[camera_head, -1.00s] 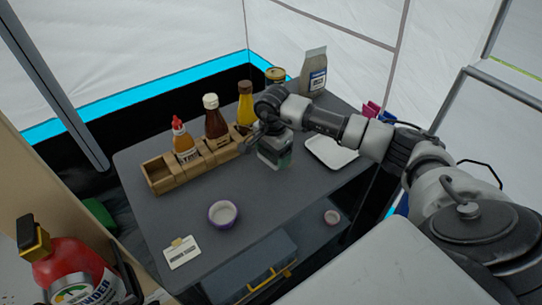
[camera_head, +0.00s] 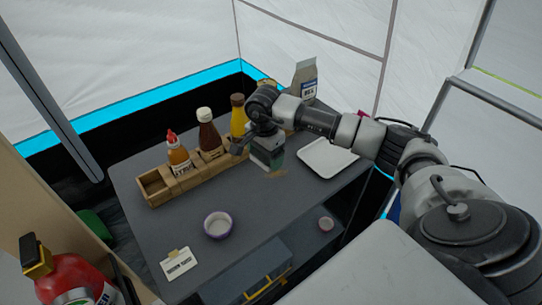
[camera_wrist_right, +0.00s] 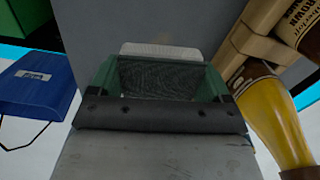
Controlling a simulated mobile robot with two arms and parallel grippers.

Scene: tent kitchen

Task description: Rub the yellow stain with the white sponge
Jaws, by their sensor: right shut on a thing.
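My right gripper (camera_head: 268,160) is low over the grey table, just right of the wooden bottle rack, pointing down. In the right wrist view its green-edged fingers (camera_wrist_right: 160,75) are shut on the white sponge (camera_wrist_right: 162,51), whose pale edge shows beyond the fingertips. The head view hides the sponge behind the gripper, so I cannot tell whether it touches the table. A faint yellow-brown stain (camera_head: 275,174) shows on the table right at the near side of the gripper. My left gripper is not in view.
The wooden rack (camera_head: 155,187) holds several sauce bottles close to the gripper's left. A white tray (camera_head: 327,158) lies to its right, with a grey bag (camera_head: 304,80) behind. A purple bowl (camera_head: 218,225) and a label card (camera_head: 178,263) are nearer; the table between is clear.

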